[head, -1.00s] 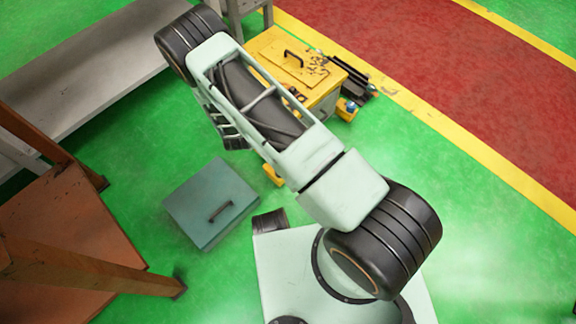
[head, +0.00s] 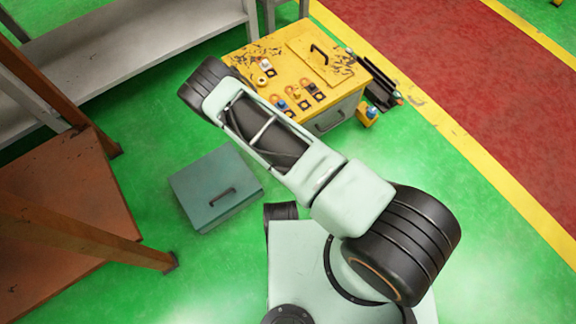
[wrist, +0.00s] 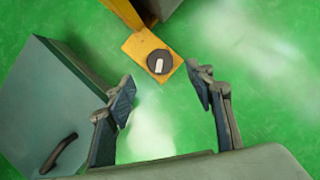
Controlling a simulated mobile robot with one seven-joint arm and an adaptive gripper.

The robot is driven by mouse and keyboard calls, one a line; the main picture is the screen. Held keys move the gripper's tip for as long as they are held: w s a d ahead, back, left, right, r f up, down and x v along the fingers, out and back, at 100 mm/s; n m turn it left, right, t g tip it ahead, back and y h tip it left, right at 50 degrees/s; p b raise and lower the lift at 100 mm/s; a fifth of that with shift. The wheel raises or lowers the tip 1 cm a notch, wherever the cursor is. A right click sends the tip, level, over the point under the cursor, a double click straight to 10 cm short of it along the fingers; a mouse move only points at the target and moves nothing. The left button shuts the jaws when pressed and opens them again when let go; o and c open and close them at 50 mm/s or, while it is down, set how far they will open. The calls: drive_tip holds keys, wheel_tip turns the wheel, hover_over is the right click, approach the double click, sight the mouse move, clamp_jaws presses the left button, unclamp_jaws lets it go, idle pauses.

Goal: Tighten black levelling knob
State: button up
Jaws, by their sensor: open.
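The black levelling knob (wrist: 159,62) is round with a pale mark on top. It sits on a yellow foot plate (wrist: 139,43) in the upper middle of the wrist view. My gripper (wrist: 162,84) is open and empty, its two fingers apart on either side, with the knob just beyond the gap between the tips. The fingers do not appear to touch the knob. In the head view my arm hides the gripper and this knob.
A yellow cabinet (head: 342,103) with small parts and a handled lid on top stands beyond my arm. A grey-green box (head: 200,181) lies left, also at left in the wrist view (wrist: 40,80). An orange-brown frame (head: 75,190) stands farther left. Green floor lies between.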

drive_tip(key=b+x, duration=0.2)
drive_tip(key=x, duration=0.4)
drive_tip(key=shift+w+f, duration=0.2)
drive_tip(key=shift+f, duration=0.15)
drive_tip(key=c, duration=1.2)
drive_tip(key=shift+o, duration=0.2)
drive_tip(key=shift+m, duration=0.4)
